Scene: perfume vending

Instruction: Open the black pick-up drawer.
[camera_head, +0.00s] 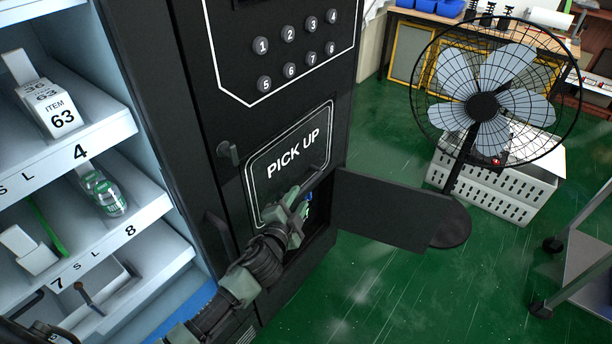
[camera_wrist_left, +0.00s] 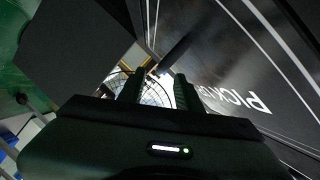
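The black pick-up drawer shows as an open compartment (camera_head: 318,232) low in the black vending machine, under the white "PICK UP" lettering (camera_head: 292,153). Its black door panel (camera_head: 385,208) stands swung out to the right. My left gripper (camera_head: 298,206) is at the opening, in front of the lower part of the "PICK UP" panel. In the left wrist view its two fingers (camera_wrist_left: 158,92) are apart with nothing seen between them. A dark panel (camera_wrist_left: 75,45) shows at the upper left there. Something small and blue-green shows partly behind the gripper; I cannot tell what. My right gripper is not in view.
A numbered keypad (camera_head: 290,50) is above the panel. Shelves (camera_head: 95,150) with boxes and small bottles are at the left. A black fan (camera_head: 482,105) and a white crate (camera_head: 500,180) stand beyond the door panel. Green floor (camera_head: 400,300) is clear at the lower right.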

